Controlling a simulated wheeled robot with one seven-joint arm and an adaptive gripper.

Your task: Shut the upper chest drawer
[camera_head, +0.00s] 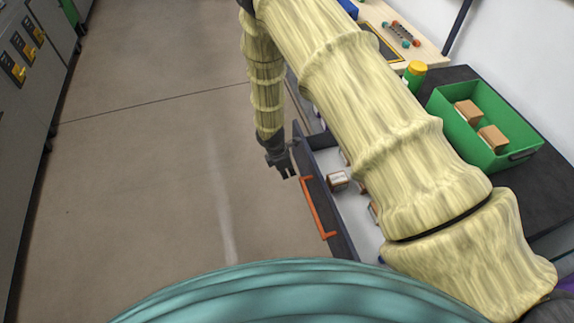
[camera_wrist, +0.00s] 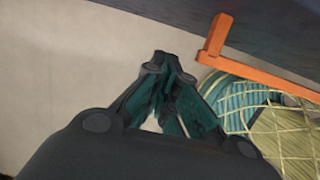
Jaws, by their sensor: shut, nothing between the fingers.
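An open drawer (camera_head: 330,203) with a dark front and an orange bar handle (camera_head: 318,208) stands out over the floor, with several small boxes inside. My yellowish arm hides part of the drawer and the chest body. My gripper (camera_head: 288,174) is shut and empty, pointing down just outside the drawer front, near the far end of the handle. In the wrist view my gripper (camera_wrist: 165,62) has its fingertips together, left of the orange handle (camera_wrist: 250,68) and apart from it. The dark drawer front (camera_wrist: 270,25) runs along the top right of that view.
A green crate (camera_head: 478,130) with two brown boxes stands on the dark top (camera_head: 540,185) at right. A green bottle with a yellow cap (camera_head: 414,75) is beside it. Grey cabinets (camera_head: 35,80) line the left. The floor (camera_head: 140,160) between is clear.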

